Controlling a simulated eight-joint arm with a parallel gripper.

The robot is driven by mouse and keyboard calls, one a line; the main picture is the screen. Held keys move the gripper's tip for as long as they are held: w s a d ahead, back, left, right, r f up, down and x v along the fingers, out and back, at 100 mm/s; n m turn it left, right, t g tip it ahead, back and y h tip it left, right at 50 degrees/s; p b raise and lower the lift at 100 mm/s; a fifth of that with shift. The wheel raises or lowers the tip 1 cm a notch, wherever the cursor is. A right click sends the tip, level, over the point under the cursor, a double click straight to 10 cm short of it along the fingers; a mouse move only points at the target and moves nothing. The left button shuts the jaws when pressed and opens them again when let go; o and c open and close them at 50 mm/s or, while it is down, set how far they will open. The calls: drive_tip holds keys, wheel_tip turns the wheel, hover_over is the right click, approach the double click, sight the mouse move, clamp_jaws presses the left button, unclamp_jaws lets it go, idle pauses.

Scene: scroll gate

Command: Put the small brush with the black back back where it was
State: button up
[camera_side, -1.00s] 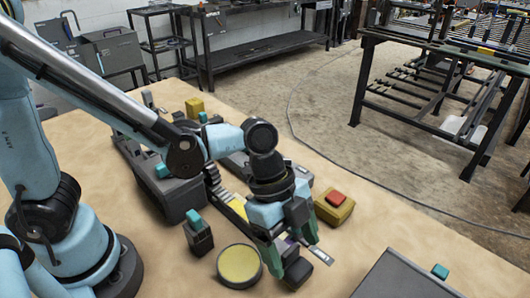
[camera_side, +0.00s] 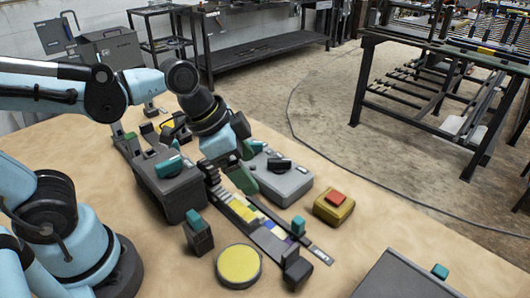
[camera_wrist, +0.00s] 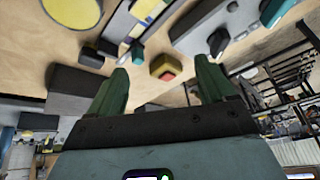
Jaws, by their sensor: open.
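My gripper (camera_side: 242,166) is open and empty, raised above the rear part of the long slotted track (camera_side: 262,232). Its two green fingers stand wide apart in the wrist view (camera_wrist: 158,82). I cannot pick out the small brush with certainty. A small black piece (camera_side: 280,164) lies on the grey box (camera_side: 290,184), right of the gripper; it also shows in the wrist view (camera_wrist: 218,40), but I cannot tell whether it is the brush. The track carries yellow, white and purple strips. A dark block (camera_side: 291,262) and a teal piece (camera_side: 298,226) flank its front end.
A yellow disc (camera_side: 239,266) and a dark block with a teal top (camera_side: 199,236) lie left of the track. A larger dark box (camera_side: 172,194) stands behind them. A yellow box with a red top (camera_side: 333,206) and a grey panel (camera_side: 405,278) are right. Bare tabletop lies between these.

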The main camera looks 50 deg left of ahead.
drive_tip(key=a+n+t+y, duration=0.2)
drive_tip(key=a+n, duration=0.5)
drive_tip(key=a, duration=0.1)
drive_tip(key=shift+s+a+r+n+t+y, duration=0.2)
drive_tip(key=shift+r+n+t+y, duration=0.05)
drive_tip(key=shift+n+t+y, duration=0.05)
idle(0.6)
